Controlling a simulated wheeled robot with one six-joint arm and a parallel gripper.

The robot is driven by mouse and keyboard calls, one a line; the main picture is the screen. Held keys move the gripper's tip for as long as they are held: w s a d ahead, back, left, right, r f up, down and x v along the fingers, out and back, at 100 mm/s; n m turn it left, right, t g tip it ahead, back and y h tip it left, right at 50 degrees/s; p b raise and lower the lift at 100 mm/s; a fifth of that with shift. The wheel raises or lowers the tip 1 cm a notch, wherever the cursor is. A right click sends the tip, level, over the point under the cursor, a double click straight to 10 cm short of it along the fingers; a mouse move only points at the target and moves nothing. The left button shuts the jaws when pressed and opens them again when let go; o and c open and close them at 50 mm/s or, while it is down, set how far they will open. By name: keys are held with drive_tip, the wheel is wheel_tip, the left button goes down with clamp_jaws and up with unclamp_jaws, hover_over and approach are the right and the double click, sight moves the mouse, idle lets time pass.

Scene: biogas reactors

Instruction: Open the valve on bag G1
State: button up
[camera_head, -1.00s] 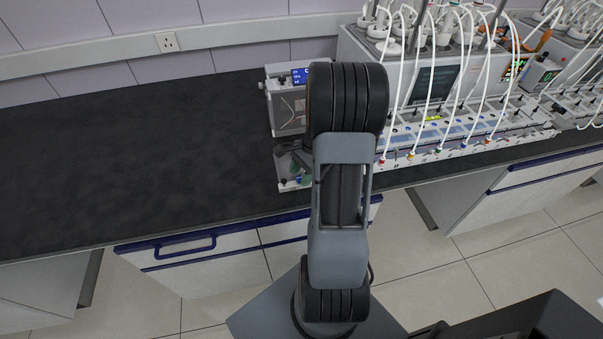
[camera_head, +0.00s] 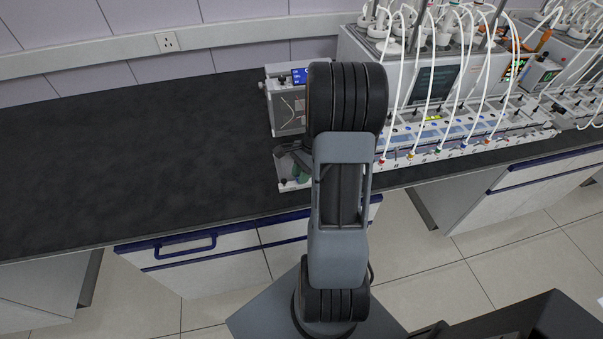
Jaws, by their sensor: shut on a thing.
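My gripper (camera_head: 294,154) shows only in part at the left edge of my arm, over the front of a small bench unit. The bag and any G1 label cannot be made out; my arm hides the area to the right.
Reactors with white tubes (camera_head: 450,70) fill the bench to the right. The dark benchtop (camera_head: 130,150) on the left is clear.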

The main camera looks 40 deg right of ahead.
drive_tip(key=shift+n, duration=0.3)
drive_tip(key=n+g, duration=0.1)
drive_tip(key=n, duration=0.3)
drive_tip(key=shift+w+g+p, duration=0.15)
drive_tip(key=shift+g+p, duration=0.2)
drive_tip(key=shift+g, duration=0.05)
drive_tip(key=n+g+h, duration=0.1)
drive_tip(key=n, duration=0.3)
drive_tip(key=shift+w+a+n, duration=0.1)
drive_tip(key=shift+n, duration=0.2)
drive_tip(key=n, duration=0.2)
drive_tip(key=n+g+h, duration=0.1)
drive_tip(key=n, duration=0.1)
drive_tip(key=shift+w+a+g, duration=0.1)
drive_tip(key=shift+g, duration=0.2)
drive_tip(key=shift+a+n+h+p, duration=0.15)
drive_tip(key=shift+n+h, duration=0.35)
drive_tip(key=shift+n, duration=0.6)
drive_tip(key=shift+d+n+h+p, duration=0.15)
drive_tip(key=shift+n+h, duration=0.35)
drive_tip(key=shift+n, duration=0.6)
drive_tip(key=shift+a+n, duration=0.1)
drive_tip(key=shift+n, duration=0.2)
drive_tip(key=o, duration=0.9)
